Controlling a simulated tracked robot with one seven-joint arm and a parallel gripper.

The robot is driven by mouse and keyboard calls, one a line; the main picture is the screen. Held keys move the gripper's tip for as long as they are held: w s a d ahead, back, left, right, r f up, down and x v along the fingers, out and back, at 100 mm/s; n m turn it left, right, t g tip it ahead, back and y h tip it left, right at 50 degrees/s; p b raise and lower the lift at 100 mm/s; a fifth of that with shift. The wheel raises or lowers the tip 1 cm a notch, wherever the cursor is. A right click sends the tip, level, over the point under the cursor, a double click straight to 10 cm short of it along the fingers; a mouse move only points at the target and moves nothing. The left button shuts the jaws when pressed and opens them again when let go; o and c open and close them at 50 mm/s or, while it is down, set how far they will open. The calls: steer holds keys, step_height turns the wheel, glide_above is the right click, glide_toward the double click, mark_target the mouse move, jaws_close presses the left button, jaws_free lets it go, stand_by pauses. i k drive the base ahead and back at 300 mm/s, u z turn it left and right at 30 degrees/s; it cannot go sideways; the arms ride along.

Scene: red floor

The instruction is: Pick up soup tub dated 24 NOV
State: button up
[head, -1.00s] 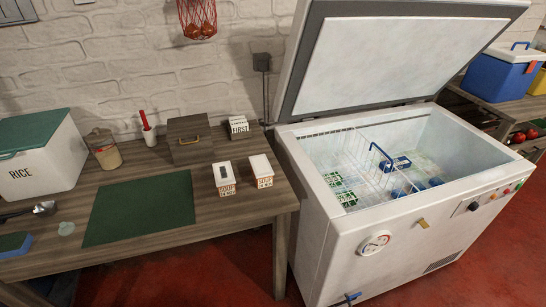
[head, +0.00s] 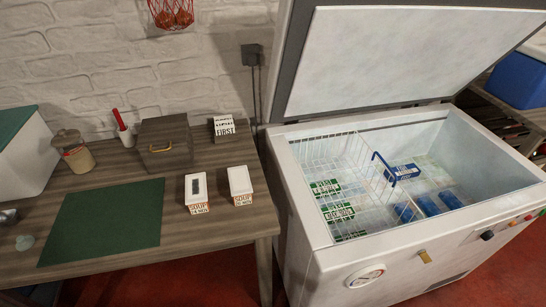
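Two white-lidded soup tubs with orange-and-white labels stand side by side on the wooden table, near its right end. The left soup tub (head: 196,188) has a dark strip on its lid. The right soup tub (head: 240,181) has a plain white lid. Both labels read SOUP with a NOV date below. The day numbers are too small to read surely, so I cannot tell for certain which is 24 NOV. My gripper is not in view.
A green mat (head: 105,222) lies left of the tubs. Behind are a brown box (head: 166,145), a FIRST sign block (head: 224,129) and a jar (head: 74,150). An open chest freezer (head: 300,225) with packs and a wire basket stands close right of the table.

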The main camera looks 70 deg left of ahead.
mark_target(196, 187)
steer(key=z, duration=0.15)
steer(key=k, duration=2.85)
steer(key=u, duration=1.25)
steer(key=i, duration=1.05)
steer(key=z, duration=0.05)
